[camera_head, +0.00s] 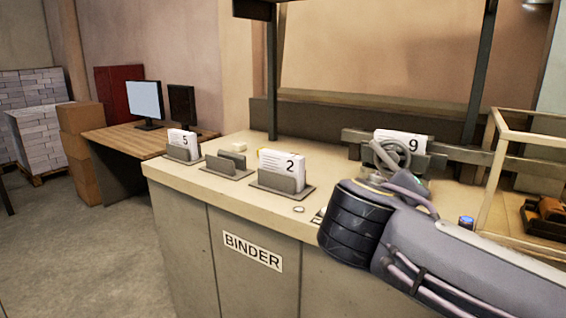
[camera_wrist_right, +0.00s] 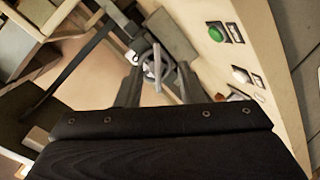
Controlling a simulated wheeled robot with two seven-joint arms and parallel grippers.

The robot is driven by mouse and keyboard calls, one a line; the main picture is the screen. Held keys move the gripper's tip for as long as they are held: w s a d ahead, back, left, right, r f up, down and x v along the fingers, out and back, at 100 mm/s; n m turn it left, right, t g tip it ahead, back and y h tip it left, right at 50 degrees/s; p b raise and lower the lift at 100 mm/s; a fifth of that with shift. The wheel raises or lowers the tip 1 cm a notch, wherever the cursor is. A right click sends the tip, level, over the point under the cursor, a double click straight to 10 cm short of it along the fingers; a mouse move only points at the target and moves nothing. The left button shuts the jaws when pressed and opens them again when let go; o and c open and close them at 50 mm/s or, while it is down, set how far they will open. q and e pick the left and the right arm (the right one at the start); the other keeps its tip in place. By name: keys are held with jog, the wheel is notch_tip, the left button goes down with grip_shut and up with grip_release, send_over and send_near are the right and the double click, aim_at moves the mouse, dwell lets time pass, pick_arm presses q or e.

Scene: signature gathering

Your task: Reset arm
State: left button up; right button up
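My right arm enters the head view from the lower right and reaches over the counter toward a metal handwheel (camera_head: 392,156) on the binder. A white paper stack marked 9 (camera_head: 403,142) stands upright behind the wheel. In the right wrist view my right gripper (camera_wrist_right: 157,76) has its two dark fingers apart. The handwheel (camera_wrist_right: 152,62) shows beyond and between them; I cannot tell whether they touch it. In the head view my arm hides most of the gripper. My left gripper is in neither view.
The counter (camera_head: 232,193) holds a stack marked 5 (camera_head: 183,142), an empty-looking holder (camera_head: 228,166) and a stack marked 2 (camera_head: 282,168). A green button (camera_wrist_right: 226,33) is on the panel at right. A wooden frame (camera_head: 490,170) stands to the right. Dark posts rise behind the counter.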

jog(key=s+d+f+g+y, duration=0.2)
jog(key=s+d+f, duration=0.2)
jog(key=f, duration=0.3)
jog(key=s+d+f+g+y, duration=0.2)
jog(key=s+d+f+g, duration=0.15)
jog(key=f, duration=0.35)
jog(key=s+a+f+m+y, duration=0.2)
jog(key=s+f+y, duration=0.2)
jog(key=s+f, duration=0.3)
jog(key=s+a+f+m+y, duration=0.2)
jog(key=s+f+m+y, duration=0.1)
jog(key=s+f, duration=0.35)
notch_tip(320, 180, down, 10)
jog(key=a+f+m+b, duration=0.1)
jog(key=b, duration=0.9)
notch_tip(320, 180, up, 25)
jog(key=p, duration=2.4)
jog(key=shift+s+g+y, duration=0.35)
jog(key=shift+s+y, duration=0.05)
jog(key=shift+a+f, duration=0.1)
jog(key=shift+s, duration=0.1)
